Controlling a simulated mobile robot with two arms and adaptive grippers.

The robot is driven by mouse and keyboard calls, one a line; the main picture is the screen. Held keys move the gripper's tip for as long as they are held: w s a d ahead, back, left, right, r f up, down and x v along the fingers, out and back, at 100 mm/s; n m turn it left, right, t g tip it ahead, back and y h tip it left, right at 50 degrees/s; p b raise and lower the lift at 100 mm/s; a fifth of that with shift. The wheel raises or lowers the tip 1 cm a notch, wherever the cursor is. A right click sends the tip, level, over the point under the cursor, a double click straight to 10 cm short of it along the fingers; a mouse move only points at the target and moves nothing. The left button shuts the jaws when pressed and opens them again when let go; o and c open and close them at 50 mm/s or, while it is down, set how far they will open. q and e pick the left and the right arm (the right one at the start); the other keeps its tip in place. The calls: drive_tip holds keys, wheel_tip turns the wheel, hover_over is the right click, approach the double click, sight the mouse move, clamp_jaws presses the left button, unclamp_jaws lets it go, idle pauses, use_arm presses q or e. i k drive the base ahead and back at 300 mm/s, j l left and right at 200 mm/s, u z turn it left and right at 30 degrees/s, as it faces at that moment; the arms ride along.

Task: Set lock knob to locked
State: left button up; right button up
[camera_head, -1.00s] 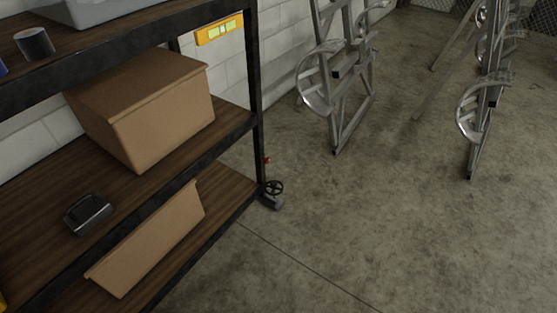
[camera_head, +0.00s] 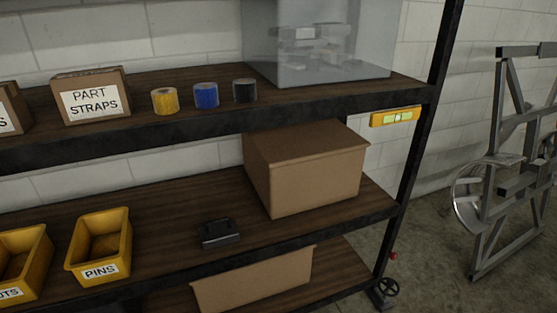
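No lock knob that I can make out is in view. A small red part (camera_head: 394,256) and a dark handwheel (camera_head: 388,288) sit low by the foot of the shelf's right post; I cannot tell what they are for. Neither of my grippers shows in the head view.
A dark-framed shelf (camera_head: 180,207) fills the left and middle. It holds a PART STRAPS box (camera_head: 92,97), tape rolls (camera_head: 206,95), a clear case (camera_head: 330,45), a cardboard box (camera_head: 318,172) and a PINS bin (camera_head: 99,246). A metal frame (camera_head: 510,170) stands right; some floor (camera_head: 440,230) is bare.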

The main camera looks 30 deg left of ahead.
sight(393, 255)
drive_tip(key=u, duration=1.75)
drive_tip(key=z, duration=1.75)
drive_tip(key=u, duration=0.4)
drive_tip(key=i+l+u, duration=0.1)
drive_tip(key=l+u, duration=0.2)
drive_tip(key=i+l+u, duration=0.1)
drive_tip(key=l+u, duration=0.55)
drive_tip(key=l, duration=0.15)
